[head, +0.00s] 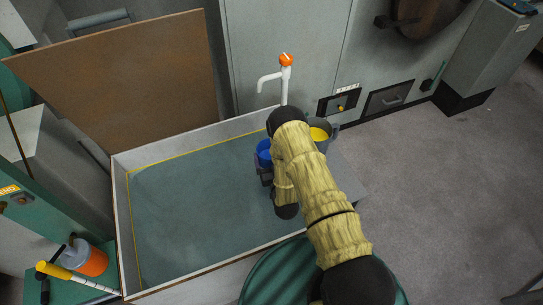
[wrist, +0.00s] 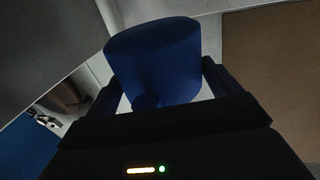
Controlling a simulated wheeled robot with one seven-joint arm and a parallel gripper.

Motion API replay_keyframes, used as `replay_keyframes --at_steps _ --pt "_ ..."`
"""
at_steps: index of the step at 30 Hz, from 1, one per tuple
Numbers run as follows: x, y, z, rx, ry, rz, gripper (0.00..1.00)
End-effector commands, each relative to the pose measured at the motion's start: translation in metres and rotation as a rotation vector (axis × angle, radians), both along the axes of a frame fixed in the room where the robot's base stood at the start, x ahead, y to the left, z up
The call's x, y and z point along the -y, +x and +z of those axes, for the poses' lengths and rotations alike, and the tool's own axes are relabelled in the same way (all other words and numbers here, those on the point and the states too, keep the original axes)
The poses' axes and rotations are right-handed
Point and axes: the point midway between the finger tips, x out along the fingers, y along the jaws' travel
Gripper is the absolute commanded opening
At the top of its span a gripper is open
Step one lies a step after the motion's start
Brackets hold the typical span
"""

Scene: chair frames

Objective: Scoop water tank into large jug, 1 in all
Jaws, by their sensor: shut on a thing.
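The water tank (head: 118,200) is a wide grey-walled basin with a yellow line around its inside and flat teal water. My gripper (head: 265,172) is over the tank's right part, near its back right corner. It is shut on a blue scoop (head: 264,148), which also fills the middle of the wrist view (wrist: 155,65) between the two fingers. What the scoop holds cannot be seen. A grey jug (head: 329,124) with yellow inside, which looks like the large jug, stands right of the tank, partly hidden by my arm.
A white tap (head: 285,75) with an orange knob stands behind the tank. A brown board (head: 130,75) rises at the back left. An orange container (head: 92,262) and a yellow-handled tool (head: 55,271) lie at the lower left. Floor at the right is clear.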

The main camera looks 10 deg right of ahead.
Motion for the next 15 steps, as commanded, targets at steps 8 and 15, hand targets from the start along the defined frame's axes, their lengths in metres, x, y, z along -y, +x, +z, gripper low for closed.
replay_keyframes --at_steps 8,15 --pt "0.000 0.000 -0.031 0.001 0.000 0.000 0.60" --pt "0.000 0.000 -0.054 0.001 0.000 0.000 0.60"
